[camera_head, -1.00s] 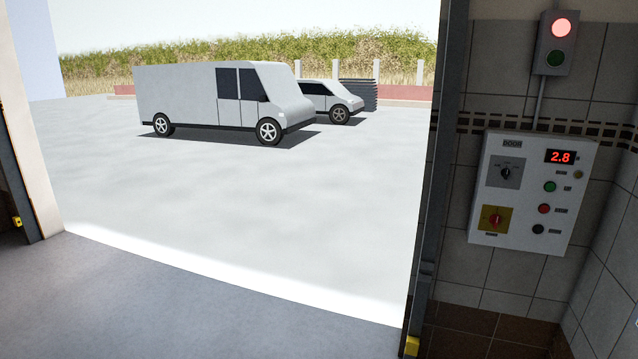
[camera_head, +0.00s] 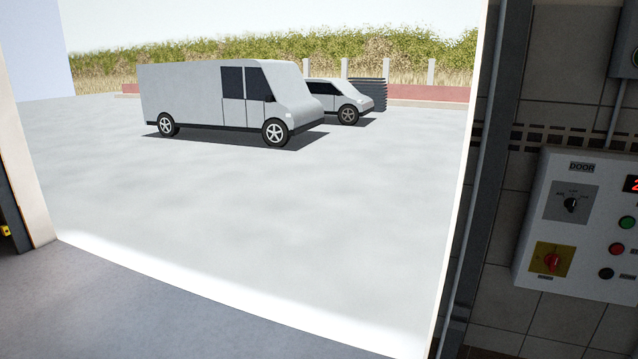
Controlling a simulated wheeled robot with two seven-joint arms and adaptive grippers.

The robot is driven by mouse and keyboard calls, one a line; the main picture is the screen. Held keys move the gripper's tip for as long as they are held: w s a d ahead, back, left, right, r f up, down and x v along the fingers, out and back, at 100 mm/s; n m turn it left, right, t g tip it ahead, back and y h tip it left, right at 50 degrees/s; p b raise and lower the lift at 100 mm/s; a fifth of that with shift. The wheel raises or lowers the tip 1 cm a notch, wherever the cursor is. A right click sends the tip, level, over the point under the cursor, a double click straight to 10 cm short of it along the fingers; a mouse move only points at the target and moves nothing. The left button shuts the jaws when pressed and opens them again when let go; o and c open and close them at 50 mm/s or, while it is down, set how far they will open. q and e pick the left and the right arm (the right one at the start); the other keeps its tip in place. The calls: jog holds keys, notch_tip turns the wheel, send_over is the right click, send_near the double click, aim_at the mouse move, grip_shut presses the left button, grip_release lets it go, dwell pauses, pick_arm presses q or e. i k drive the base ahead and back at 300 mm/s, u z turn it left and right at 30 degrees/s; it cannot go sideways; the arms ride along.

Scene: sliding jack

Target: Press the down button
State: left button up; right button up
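The control panel (camera_head: 593,272) is a pale box marked DOOR on the tiled wall at the right edge, partly cut off by the frame. It has a black selector (camera_head: 570,204), a red knob on a yellow plate (camera_head: 552,259), and a column of round buttons: green (camera_head: 627,222), red (camera_head: 616,249) and black (camera_head: 606,274). The button labels are too small or cut off to read, so I cannot tell which one is the down button. Part of a red display (camera_head: 632,184) shows at the edge. Neither of my grippers is in view.
The wide doorway is open onto a pale yard (camera_head: 300,220), with a grey van (camera_head: 215,98) and a smaller car (camera_head: 338,98) outside. A dark door post (camera_head: 482,180) stands between the opening and the panel. The grey floor inside (camera_head: 120,310) is clear.

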aim_at(606, 274)
jog(key=z, duration=0.4)
jog(key=i, duration=0.45)
jog(key=z, duration=0.55)
jog(key=i, duration=1.1)
jog(key=z, duration=0.05)
